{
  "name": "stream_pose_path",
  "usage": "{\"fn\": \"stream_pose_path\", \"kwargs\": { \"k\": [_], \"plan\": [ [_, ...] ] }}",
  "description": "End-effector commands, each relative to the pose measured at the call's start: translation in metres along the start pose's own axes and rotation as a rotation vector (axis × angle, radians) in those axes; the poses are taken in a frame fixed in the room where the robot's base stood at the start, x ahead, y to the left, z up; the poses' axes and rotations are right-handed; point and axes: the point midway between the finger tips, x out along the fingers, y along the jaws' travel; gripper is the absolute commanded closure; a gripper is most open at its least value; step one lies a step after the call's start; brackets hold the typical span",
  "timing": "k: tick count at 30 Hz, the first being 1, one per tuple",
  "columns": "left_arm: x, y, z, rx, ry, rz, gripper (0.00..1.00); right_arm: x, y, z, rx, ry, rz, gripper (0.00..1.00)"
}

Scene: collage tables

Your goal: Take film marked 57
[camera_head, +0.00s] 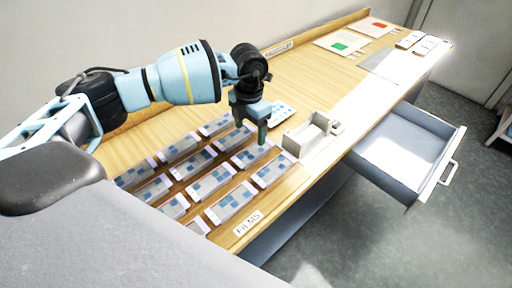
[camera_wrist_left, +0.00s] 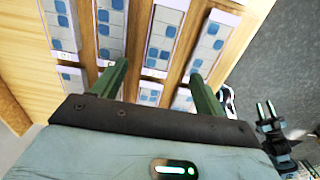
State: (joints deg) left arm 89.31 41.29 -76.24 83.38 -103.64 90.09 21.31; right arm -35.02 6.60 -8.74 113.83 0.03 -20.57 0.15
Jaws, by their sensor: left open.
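Several pale film packs (camera_head: 212,181) with blue squares on top lie in rows on the wooden table. No number is readable on any of them, so I cannot tell which is film 57. My left gripper (camera_head: 250,133) points down over the far right end of the rows. In the left wrist view its two fingers (camera_wrist_left: 158,70) are spread apart with nothing gripped, above film packs (camera_wrist_left: 162,32). What looks like my right gripper (camera_wrist_left: 267,110) shows small at the right of the left wrist view, away from the films; its jaw state is unclear.
A FILMS label (camera_head: 248,223) is at the table's front edge. An open drawer (camera_head: 400,155) juts out from the front. Cards with red (camera_head: 376,27) and green (camera_head: 340,45) patches lie farther back.

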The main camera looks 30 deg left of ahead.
Motion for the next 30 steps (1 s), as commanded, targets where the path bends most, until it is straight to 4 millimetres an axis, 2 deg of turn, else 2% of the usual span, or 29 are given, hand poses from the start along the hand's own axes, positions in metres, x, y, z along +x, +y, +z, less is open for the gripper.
{"fn": "stream_pose_path", "kwargs": {
  "k": [4, 8, 14, 24, 30],
  "plan": [
    [0.012, 0.0, 0.0, 0.001, 0.003, 0.0, 0.27, -0.001, -0.002, 0.008, 0.005, -0.016, -0.001, 0.64],
    [0.024, -0.001, 0.0, 0.001, 0.002, -0.002, 0.27, 0.0, -0.002, 0.007, 0.007, -0.014, -0.001, 0.64],
    [0.03, -0.001, 0.0, 0.001, 0.001, -0.002, 0.27, 0.001, -0.001, -0.001, 0.005, 0.001, 0.0, 0.64],
    [0.073, 0.0, -0.001, 0.001, 0.002, -0.001, 0.27, 0.001, -0.001, -0.004, 0.004, 0.007, 0.0, 0.64],
    [0.078, 0.0, -0.001, 0.001, 0.0, -0.002, 0.27, 0.001, 0.0, -0.003, 0.001, 0.007, 0.0, 0.64]
  ]
}}
